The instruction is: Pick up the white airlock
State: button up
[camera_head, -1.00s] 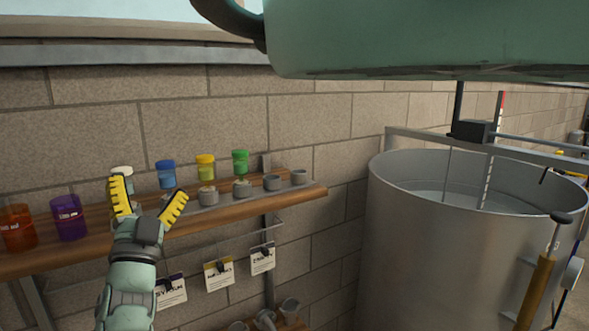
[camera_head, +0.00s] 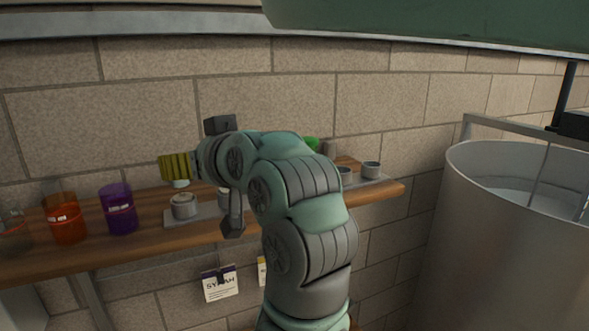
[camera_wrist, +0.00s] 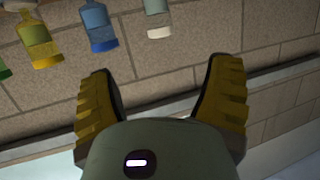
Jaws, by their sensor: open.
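The white airlock (camera_wrist: 158,20) shows at the top of the wrist view, upside down, with its white cap lowest. It lies beyond my fingertips, not between them. In the head view only a small pale part of it (camera_head: 181,183) seems to show under my gripper (camera_head: 172,167), above a grey cup (camera_head: 183,206). My gripper is open and empty; its yellow-padded fingers (camera_wrist: 163,85) stand wide apart in the wrist view. In the head view it is over the shelf, pointing left.
The blue (camera_wrist: 98,26) and yellow (camera_wrist: 40,45) airlocks stand in a row beside the white one. The wooden shelf (camera_head: 150,238) also bears purple (camera_head: 118,210) and orange (camera_head: 64,220) beakers. A brick wall (camera_head: 140,115) is behind; a steel tank (camera_head: 490,250) is at right.

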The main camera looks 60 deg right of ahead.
aim_at(183, 180)
jog(key=shift+g, duration=0.7)
jog(key=b+x, duration=0.1)
jog(key=x, duration=0.3)
jog(key=f+b+x, duration=0.1)
jog(key=x, duration=0.4)
jog(key=f+b+x, duration=0.1)
jog(key=x, duration=0.4)
jog(key=shift+s+a, duration=0.25)
jog(key=shift+a, duration=0.15)
jog(key=shift+w+d+f, duration=0.15)
jog(key=shift+w+d, duration=0.05)
jog(key=shift+w, duration=0.35)
jog(key=shift+c, duration=0.5)
jog(key=shift+s, duration=0.1)
jog(key=c, duration=1.2)
